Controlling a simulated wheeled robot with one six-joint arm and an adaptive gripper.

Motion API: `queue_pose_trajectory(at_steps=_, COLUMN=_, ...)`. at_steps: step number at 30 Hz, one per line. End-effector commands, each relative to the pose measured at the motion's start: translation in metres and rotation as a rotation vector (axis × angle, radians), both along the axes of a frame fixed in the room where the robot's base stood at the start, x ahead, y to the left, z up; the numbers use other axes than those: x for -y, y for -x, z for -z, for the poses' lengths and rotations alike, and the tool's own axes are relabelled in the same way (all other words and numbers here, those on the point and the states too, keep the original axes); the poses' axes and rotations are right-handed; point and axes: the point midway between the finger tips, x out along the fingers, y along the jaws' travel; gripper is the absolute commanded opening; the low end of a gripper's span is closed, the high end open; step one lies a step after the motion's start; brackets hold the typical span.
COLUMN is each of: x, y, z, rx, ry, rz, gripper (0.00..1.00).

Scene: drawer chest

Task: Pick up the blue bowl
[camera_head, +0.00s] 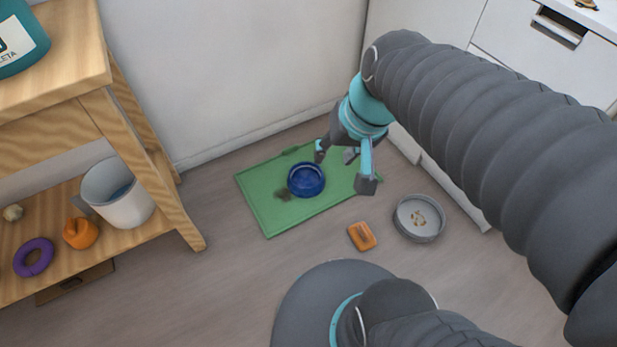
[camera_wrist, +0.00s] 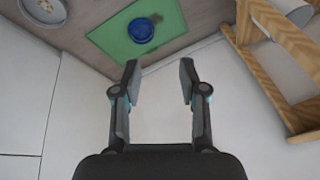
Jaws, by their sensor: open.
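The blue bowl (camera_head: 306,179) sits upright on a green mat (camera_head: 270,216) on the floor, near the wall. It also shows in the wrist view (camera_wrist: 141,30), beyond the fingertips. My gripper (camera_head: 345,166) is open and empty. In the head view it appears just right of the bowl, apart from it. In the wrist view my two fingers (camera_wrist: 160,75) are spread, with white wall or cabinet surface behind them. A dark smudge lies on the mat beside the bowl.
A grey round dish (camera_head: 419,218) and an orange block (camera_head: 362,236) lie on the floor right of the mat. A wooden shelf (camera_head: 150,190) with a white bucket (camera_head: 118,195) stands at left. A white drawer chest (camera_head: 520,45) stands at upper right.

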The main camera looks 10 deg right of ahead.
Motion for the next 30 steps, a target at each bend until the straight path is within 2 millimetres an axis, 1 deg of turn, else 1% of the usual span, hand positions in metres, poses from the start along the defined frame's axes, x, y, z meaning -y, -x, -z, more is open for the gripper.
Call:
queue_pose_trajectory(at_steps=1, x=-0.005, y=-0.008, z=0.014, rx=-0.055, ry=-0.050, rz=0.028, gripper=0.42)
queue_pose_trajectory(at_steps=8, x=-0.030, y=-0.046, z=0.055, rx=-0.252, ry=-0.293, rz=0.161, gripper=0.42)
queue_pose_trajectory(at_steps=12, x=-0.044, y=-0.073, z=0.081, rx=-0.361, ry=-0.441, rz=0.255, gripper=0.42)
queue_pose_trajectory(at_steps=14, x=-0.048, y=-0.085, z=0.093, rx=-0.404, ry=-0.503, rz=0.298, gripper=0.42)
queue_pose_trajectory(at_steps=18, x=-0.056, y=-0.114, z=0.122, rx=-0.497, ry=-0.650, rz=0.407, gripper=0.42)
queue_pose_trajectory(at_steps=23, x=-0.060, y=-0.149, z=0.160, rx=-0.590, ry=-0.814, rz=0.545, gripper=0.42)
queue_pose_trajectory(at_steps=26, x=-0.058, y=-0.172, z=0.188, rx=-0.638, ry=-0.915, rz=0.642, gripper=0.42)
queue_pose_trajectory(at_steps=29, x=-0.054, y=-0.193, z=0.218, rx=-0.681, ry=-1.012, rz=0.742, gripper=0.42)
queue_pose_trajectory(at_steps=30, x=-0.051, y=-0.201, z=0.231, rx=-0.694, ry=-1.050, rz=0.784, gripper=0.42)
